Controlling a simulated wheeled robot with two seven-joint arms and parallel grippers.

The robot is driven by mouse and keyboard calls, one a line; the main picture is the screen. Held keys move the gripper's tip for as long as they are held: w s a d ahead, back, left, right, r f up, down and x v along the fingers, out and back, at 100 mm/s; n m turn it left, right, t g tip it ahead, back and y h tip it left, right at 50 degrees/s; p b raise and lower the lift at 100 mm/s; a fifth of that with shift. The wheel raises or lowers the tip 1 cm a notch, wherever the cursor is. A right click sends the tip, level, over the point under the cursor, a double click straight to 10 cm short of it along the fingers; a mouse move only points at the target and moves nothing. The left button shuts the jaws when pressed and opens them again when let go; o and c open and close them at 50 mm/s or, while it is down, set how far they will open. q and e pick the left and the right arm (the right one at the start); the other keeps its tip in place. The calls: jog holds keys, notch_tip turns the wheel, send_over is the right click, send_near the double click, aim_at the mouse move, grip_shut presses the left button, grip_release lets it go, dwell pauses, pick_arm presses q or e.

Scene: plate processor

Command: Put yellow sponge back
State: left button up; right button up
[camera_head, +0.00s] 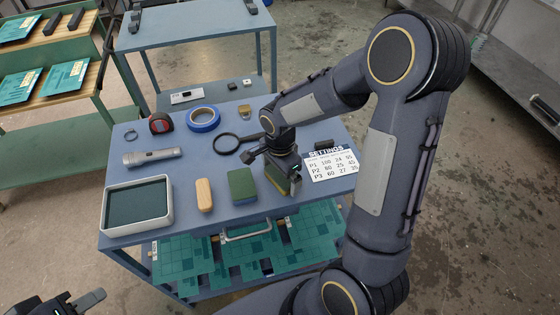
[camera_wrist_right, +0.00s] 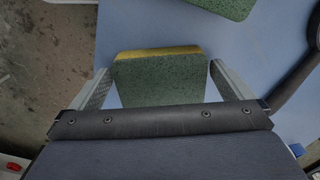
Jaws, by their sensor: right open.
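The yellow sponge, with a green scouring face and a yellow edge, is at the front right of the blue cart top, partly hidden by my right gripper (camera_head: 284,172) in the head view. In the right wrist view the yellow sponge (camera_wrist_right: 158,88) lies between the two open fingers of the right gripper (camera_wrist_right: 158,70), with a visible gap on the right side. Whether it touches the left finger is unclear. My left gripper (camera_head: 82,301) is at the bottom left corner, away from the cart, partly cut off by the frame.
A second green sponge (camera_head: 242,186) lies just left of the gripper, beside a tan block (camera_head: 204,194).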

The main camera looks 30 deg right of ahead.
aim_at(280, 175)
notch_tip(280, 175, up, 12)
jog(key=f, duration=0.1)
jog(key=s+a+r+n+t+y, duration=0.1)
jog(key=s+r+n+t+y, duration=0.1)
jog(key=s+n, duration=0.5)
jog(key=s+a+r+n+t+y, duration=0.1)
jog(key=s+a+r+n+t, duration=0.1)
jog(key=s+n, duration=0.5)
jog(key=shift+s+a+r+n+t+y, duration=0.15)
jog(key=shift+s+a+n+t+y, duration=0.2)
jog(key=shift+s+t, duration=0.75)
jog(key=shift+s+d+g, duration=0.1)
jog(key=shift+s+g, duration=0.2)
